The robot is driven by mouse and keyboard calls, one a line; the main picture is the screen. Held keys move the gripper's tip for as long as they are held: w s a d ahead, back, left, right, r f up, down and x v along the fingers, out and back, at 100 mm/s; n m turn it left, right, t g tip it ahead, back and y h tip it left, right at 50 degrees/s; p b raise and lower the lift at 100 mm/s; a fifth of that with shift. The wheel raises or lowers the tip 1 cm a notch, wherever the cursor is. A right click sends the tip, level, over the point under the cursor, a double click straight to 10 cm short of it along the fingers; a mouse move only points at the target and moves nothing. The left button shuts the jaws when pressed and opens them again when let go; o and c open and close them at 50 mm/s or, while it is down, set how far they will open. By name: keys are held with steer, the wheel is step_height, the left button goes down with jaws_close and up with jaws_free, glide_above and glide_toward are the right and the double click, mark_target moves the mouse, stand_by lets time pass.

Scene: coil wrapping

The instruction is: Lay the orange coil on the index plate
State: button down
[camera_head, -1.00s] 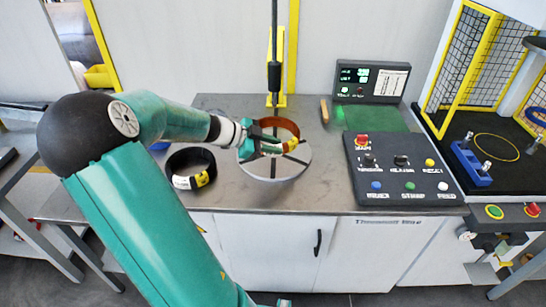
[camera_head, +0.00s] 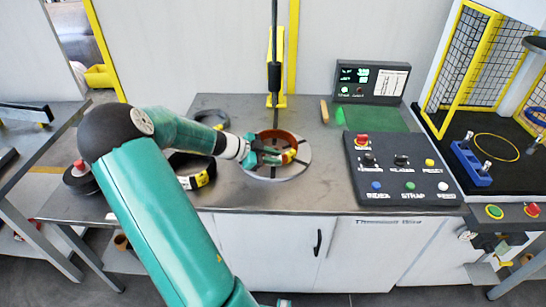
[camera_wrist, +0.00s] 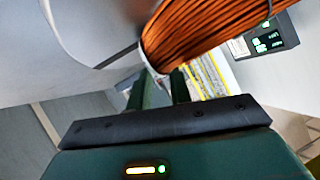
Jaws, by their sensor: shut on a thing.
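The orange coil (camera_head: 283,138) is a copper-brown ring with a yellow label, over the middle of the index plate. The index plate (camera_head: 290,176) is a round, light grey disc with dark slots on the bench. Whether the coil's underside touches the plate I cannot tell. In the wrist view the coil's orange windings (camera_wrist: 205,38) fill the upper right, beside my fingers (camera_wrist: 158,88). The fingertips are partly hidden by the coil.
A black coil (camera_head: 203,180) lies left of the plate, partly hidden by my arm; another dark ring (camera_head: 213,117) lies behind it. A post (camera_head: 274,75) stands behind the plate. A button panel (camera_head: 400,170) and a display (camera_head: 370,82) are to the right.

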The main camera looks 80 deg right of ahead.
steer(key=shift+f, duration=0.1)
steer(key=c, duration=1.3)
jaws_free()
steer(key=v, duration=1.2)
